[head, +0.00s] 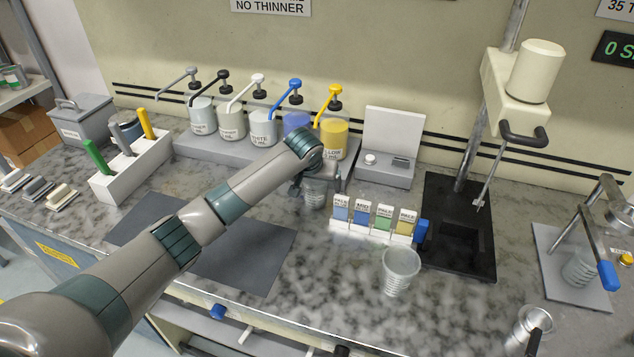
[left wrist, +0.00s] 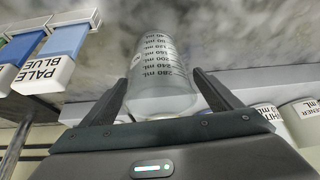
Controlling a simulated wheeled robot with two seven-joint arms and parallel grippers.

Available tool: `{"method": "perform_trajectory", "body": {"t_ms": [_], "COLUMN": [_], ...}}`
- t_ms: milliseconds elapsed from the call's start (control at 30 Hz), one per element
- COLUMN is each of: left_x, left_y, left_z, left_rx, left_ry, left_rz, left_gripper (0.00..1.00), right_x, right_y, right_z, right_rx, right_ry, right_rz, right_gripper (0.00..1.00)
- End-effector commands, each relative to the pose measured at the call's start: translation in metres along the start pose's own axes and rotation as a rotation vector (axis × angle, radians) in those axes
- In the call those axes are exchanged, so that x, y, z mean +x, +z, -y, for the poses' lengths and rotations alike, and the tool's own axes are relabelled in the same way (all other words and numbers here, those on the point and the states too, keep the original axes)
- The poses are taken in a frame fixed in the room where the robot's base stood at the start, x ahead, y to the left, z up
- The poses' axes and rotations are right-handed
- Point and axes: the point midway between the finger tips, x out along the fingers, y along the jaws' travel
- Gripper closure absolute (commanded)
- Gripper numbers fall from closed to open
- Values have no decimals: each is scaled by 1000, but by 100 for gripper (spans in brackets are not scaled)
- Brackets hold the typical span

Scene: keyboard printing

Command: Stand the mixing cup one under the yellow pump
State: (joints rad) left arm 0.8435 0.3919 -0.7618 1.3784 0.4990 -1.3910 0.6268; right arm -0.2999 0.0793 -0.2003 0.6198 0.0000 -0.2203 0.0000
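A clear mixing cup with mL marks (head: 315,192) is upright at the front edge of the pump shelf, in front of the yellow pump bottle (head: 333,138). The yellow pump's spout (head: 321,108) is above and behind it. My left gripper (head: 310,183) is at this cup. In the left wrist view the cup (left wrist: 162,80) sits between the two fingertips (left wrist: 160,82), which appear to press its sides. Whether its base touches the surface is hidden. Another clear cup (head: 400,270) stands on the counter at right of centre. My right gripper is not in view.
White, clear and blue pump bottles (head: 262,128) stand left of the yellow one. A white scale (head: 385,165) and black mixer stand (head: 460,235) are further right. A grey mat (head: 245,255) lies below my arm.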

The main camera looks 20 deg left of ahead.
Motion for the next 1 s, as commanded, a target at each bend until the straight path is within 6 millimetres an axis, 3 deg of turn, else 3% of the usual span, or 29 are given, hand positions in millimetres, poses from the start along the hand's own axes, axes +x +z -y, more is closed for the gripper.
{"method": "perform_trajectory", "body": {"t_ms": [367, 567, 1000], "left_x": [-2, -15, -86], "left_y": [-2, -2, -2], "left_z": [0, 0, 0], "left_rx": [0, -1, 0], "left_ry": [0, 1, 1], "left_rz": [-2, -3, -4], "left_gripper": [17, 17, 17], "right_x": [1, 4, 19], "right_y": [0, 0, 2], "right_z": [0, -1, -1], "right_rx": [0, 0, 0], "right_ry": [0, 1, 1], "right_rz": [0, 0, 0], "right_gripper": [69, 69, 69]}}
